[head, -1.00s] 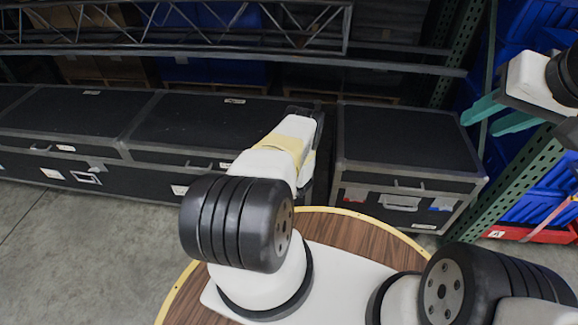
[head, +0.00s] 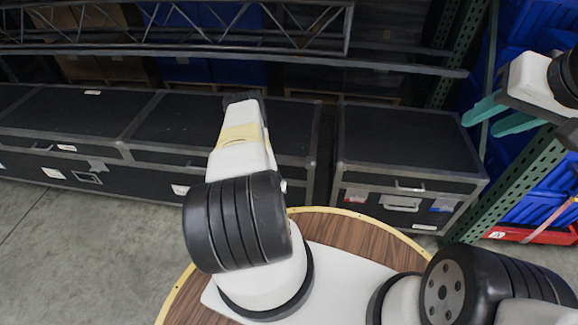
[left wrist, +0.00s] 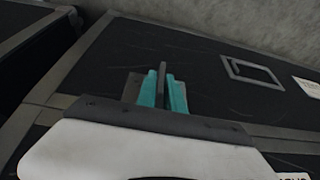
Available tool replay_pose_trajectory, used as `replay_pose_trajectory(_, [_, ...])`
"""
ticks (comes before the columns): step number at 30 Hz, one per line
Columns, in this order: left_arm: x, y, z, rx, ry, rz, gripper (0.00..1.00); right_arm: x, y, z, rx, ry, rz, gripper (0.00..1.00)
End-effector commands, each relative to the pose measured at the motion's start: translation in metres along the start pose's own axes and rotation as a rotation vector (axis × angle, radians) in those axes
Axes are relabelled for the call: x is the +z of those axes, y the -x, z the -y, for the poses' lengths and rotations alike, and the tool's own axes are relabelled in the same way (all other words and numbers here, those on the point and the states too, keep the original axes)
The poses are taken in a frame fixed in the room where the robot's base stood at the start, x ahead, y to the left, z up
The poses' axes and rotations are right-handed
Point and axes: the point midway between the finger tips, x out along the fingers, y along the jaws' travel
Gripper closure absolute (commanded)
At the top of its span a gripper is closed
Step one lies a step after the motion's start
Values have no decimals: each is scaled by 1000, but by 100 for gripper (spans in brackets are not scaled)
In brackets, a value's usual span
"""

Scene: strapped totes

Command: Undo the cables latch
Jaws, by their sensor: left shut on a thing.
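The latch (left wrist: 162,82) is a thin grey plate standing out from a dark case (left wrist: 200,65) with grey metal edging. My left gripper (left wrist: 162,90) has its teal fingers shut on the latch, one on each side. A grey backing plate (left wrist: 132,85) shows beside the fingers. In the head view my left arm reaches over the middle case (head: 165,125), and its fingers are hidden behind it. Labels on the case are cut off or too small to read. My right gripper (head: 480,126) is open and empty, with its teal fingers apart at the right.
Another black case (head: 400,140) with red and blue tags stands right of a narrow gap. A green rack post (head: 520,185) and blue bins (head: 535,205) stand at the right. A metal truss (head: 170,45) crosses behind the cases. The grey floor (head: 80,250) is clear at front left.

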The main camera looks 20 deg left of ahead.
Motion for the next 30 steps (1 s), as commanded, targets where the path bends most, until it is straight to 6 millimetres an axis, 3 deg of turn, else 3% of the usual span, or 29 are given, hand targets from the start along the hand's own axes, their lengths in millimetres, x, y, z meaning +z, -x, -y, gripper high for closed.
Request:
replay_pose_trajectory(18, [0,0,0,45,17,-1,100,0,0,0,0,0,0,64])
replay_pose_trajectory(19, [0,0,0,45,17,-1,82,0,0,0,0,0,0,64])
replay_pose_trajectory(21, [0,0,0,45,17,-1,71,0,0,0,0,0,0,64])
replay_pose_trajectory(30, [0,0,0,45,17,-1,71,0,0,0,0,0,0,64])
